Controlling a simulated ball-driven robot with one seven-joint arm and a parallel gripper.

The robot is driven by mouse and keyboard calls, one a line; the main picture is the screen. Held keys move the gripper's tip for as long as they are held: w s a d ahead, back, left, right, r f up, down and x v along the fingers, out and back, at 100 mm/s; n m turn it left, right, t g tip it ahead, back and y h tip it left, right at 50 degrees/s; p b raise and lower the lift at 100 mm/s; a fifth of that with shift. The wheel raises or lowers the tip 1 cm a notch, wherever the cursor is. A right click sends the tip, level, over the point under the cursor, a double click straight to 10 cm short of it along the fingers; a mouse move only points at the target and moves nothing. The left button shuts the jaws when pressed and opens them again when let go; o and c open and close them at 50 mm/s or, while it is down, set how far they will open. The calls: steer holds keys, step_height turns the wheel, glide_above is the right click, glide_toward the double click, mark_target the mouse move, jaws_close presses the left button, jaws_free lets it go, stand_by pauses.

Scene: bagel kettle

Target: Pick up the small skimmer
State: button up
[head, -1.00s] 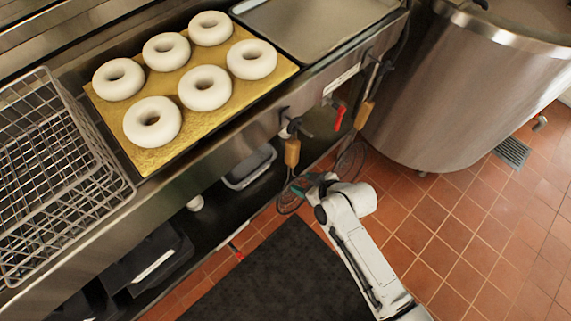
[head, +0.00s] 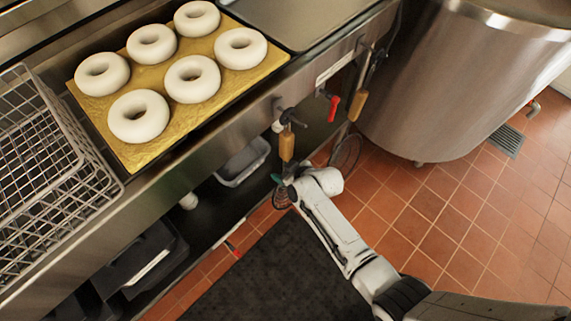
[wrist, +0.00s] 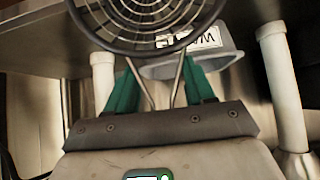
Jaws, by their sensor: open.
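Two wire skimmers with wooden handles hang from the front rail. The left one, which looks the smaller, has its handle (head: 287,146) pointing up and its round wire head (head: 282,199) low, partly behind my gripper. My gripper (head: 279,180) is at this skimmer, just below the handle. In the wrist view its round head (wrist: 150,14) fills the top. Two thin wires run down from it between the open teal fingers of my gripper (wrist: 160,66). I cannot tell whether the fingers touch the wires.
The other skimmer (head: 357,105) hangs to the right, near the large steel kettle (head: 455,85). A grey tub (head: 243,163) sits on the shelf under the counter. Bagels lie on a board (head: 150,155) above. A dark mat (head: 280,280) covers the floor.

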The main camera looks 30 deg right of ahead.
steer(key=shift+c, duration=0.4)
jaws_close()
